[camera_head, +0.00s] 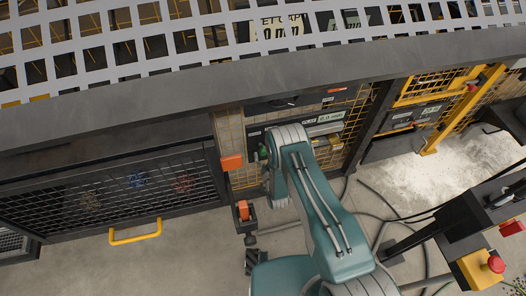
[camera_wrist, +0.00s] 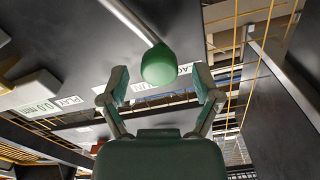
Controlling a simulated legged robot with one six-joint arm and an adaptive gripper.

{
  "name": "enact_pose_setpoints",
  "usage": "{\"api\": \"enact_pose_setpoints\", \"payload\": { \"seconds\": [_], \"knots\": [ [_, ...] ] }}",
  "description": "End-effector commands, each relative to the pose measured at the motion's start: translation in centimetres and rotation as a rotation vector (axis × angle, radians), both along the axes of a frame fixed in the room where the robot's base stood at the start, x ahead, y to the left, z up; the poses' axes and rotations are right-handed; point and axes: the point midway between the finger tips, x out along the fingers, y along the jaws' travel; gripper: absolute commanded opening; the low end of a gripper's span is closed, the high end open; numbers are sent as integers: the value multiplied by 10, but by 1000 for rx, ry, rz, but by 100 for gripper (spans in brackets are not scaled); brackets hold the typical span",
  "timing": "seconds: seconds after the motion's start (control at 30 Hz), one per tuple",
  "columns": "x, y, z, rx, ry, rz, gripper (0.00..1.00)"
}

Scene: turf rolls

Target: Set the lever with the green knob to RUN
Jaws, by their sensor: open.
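The green knob (camera_wrist: 161,65) is at the end of a pale metal lever shaft (camera_wrist: 130,18) in the wrist view. The shaft runs from the knob toward the upper left. My gripper (camera_wrist: 160,84) is open, one finger on each side of the knob, with a clear gap on both sides. Whether the knob lies fully between the fingertips in depth I cannot tell. White labels sit on the dark panel behind; one (camera_wrist: 70,101) is too small to read surely, another is partly hidden by the knob. In the head view my arm hides most of the lever area.
A grey beam and perforated guard (camera_head: 190,40) cross above my arm. A mesh door with a yellow handle (camera_head: 135,231) is at left. Cables (camera_head: 380,215) lie on the floor at right, near a red button (camera_head: 496,264).

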Motion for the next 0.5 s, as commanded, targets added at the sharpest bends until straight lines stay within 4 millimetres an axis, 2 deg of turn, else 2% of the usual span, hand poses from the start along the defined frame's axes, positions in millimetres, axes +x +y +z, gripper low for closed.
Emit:
{"api": "enact_pose_setpoints", "payload": {
  "seconds": [0.2,0.47,0.5],
  "knots": [
    [17,5,0,0,0,0,81],
    [18,5,0,0,1,0,81],
    [18,5,0,0,1,0,63]
  ]
}}
